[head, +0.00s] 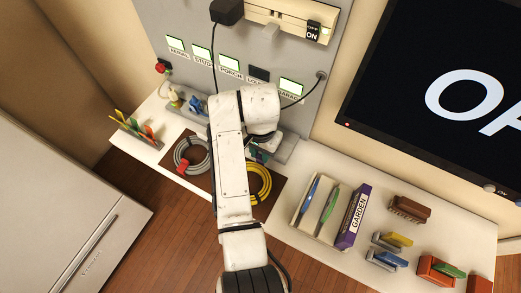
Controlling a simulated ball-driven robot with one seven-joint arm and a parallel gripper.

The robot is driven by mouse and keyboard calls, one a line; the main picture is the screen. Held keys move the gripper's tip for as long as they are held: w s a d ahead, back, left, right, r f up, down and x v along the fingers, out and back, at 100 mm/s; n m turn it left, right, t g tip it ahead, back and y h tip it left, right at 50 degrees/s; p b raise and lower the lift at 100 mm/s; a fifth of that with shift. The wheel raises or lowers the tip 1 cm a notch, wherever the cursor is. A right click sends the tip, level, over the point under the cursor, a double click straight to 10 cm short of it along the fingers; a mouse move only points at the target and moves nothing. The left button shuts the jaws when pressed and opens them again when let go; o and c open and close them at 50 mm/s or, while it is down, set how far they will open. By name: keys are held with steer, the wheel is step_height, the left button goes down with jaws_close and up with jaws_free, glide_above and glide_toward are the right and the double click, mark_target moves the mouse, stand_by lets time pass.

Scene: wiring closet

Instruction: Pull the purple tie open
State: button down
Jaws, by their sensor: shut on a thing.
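I see no purple tie in the head view; my white arm covers the middle of the bench. My gripper (261,147) points down just behind the yellow cable coil (264,185). Only a small dark part of it shows below the wrist. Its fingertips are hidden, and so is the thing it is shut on. The yellow coil lies on a brown mat (270,208), partly behind my forearm. A grey cable coil (181,155) with a red piece on it lies to the left.
A rack of coloured tags (133,126) stands at the left end. Labelled panel (230,66) and screen (450,95) rise behind.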

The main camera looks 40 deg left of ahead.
steer(key=shift+w, duration=0.1)
steer(key=shift+w+a+f+g+b, duration=0.25)
steer(key=shift+w+g+b, duration=0.2)
steer(key=shift+g+b, duration=0.6)
steer(key=shift+w+g+h+b, duration=0.2)
steer(key=shift+g+h+b, duration=0.2)
steer(key=shift+g+b, duration=0.25)
steer(key=c, duration=0.9)
jaws_free()
steer(key=shift+d+r, duration=0.1)
steer(key=shift+r, duration=0.15)
